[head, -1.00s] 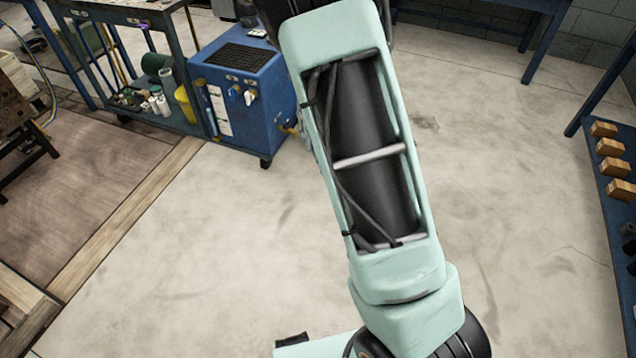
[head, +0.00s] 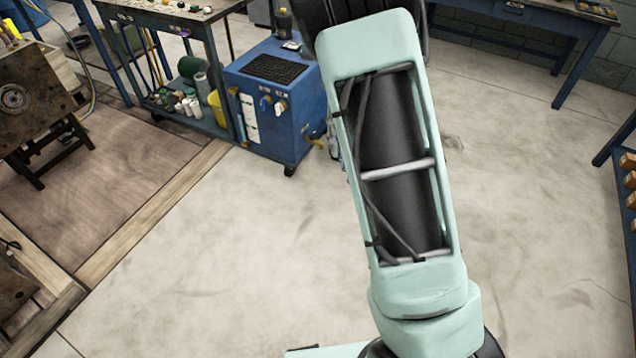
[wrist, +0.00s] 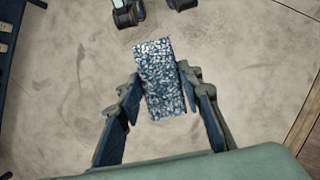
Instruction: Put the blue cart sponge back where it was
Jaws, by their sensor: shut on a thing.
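The blue cart sponge (wrist: 163,78) is a speckled blue-and-white block in the wrist view. My gripper (wrist: 160,98) is shut on it, with one finger against each long side. The sponge is held over bare concrete floor. In the head view my arm fills the middle, and neither the gripper nor the sponge can be seen there. A blue cart (head: 180,112) with small items on its top and lower shelf stands at the upper left of the head view.
A blue machine (head: 278,100) on casters stands right of the cart. A rusty mould block (head: 32,100) on a dark stand is at the left. Blue benches (head: 530,22) are at the back right, and a shelf with wooden blocks (head: 629,180) is at the right edge. The concrete floor between is clear.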

